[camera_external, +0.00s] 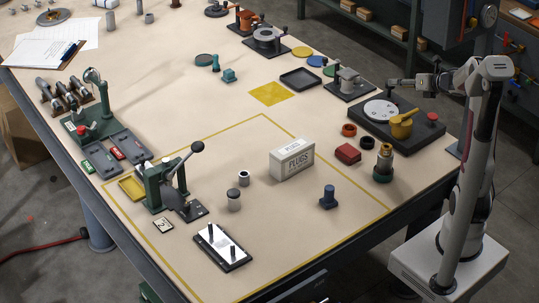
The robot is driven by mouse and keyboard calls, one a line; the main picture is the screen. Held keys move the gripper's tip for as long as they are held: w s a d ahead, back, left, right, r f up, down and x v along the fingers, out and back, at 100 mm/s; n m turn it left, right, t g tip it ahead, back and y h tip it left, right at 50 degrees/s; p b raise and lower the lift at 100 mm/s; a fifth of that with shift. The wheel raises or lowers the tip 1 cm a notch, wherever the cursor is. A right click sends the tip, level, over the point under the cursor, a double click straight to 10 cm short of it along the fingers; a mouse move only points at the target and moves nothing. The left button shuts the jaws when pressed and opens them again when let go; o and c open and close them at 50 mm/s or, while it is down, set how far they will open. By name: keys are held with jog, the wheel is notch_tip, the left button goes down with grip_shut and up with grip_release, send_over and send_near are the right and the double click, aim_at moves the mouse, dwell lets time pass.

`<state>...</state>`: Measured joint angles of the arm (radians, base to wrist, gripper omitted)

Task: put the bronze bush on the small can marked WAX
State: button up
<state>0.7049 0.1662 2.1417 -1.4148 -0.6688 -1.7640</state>
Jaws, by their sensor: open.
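My gripper (394,82) is at the upper right, held above the turntable and pointing left. It is open, with nothing seen between its fingers. No label reading WAX can be made out. A stacked dark and bronze-coloured cylinder (384,161) stands on the bench right of the red block; I cannot tell whether its bronze part is the bush. An orange-brown ring (349,129) lies left of the turntable, with a dark ring (367,143) beside it. A small grey can-like cylinder (234,201) stands near the middle, with a lighter hollow cylinder (243,178) just behind it.
A white PLUGS box (291,160), a red block (347,153) and a blue-grey knobbed part (328,198) stand nearby. A green lever press (165,185) is at left.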

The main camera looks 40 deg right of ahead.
jog(key=s+a+r+m+g+h, duration=0.1)
jog(key=s+a+r+m+h, duration=0.2)
jog(key=m, duration=0.5)
jog(key=s+a+r+m+h, duration=0.1)
jog(key=s+r+m+h, duration=0.1)
jog(key=s+r+m, duration=0.45)
jog(key=s+a+f+m+g+y, duration=0.2)
jog(key=s+a+f+m, duration=0.3)
jog(key=s+a+m, duration=0.3)
jog(key=s+a+f+m+g+y, duration=0.2)
jog(key=s+a+f+m+g, duration=0.2)
jog(key=s+a+m, duration=0.5)
jog(key=s+a+f, duration=0.1)
jog(key=s+a, duration=0.1)
jog(key=s, duration=0.1)
jog(key=shift+s, duration=0.3)
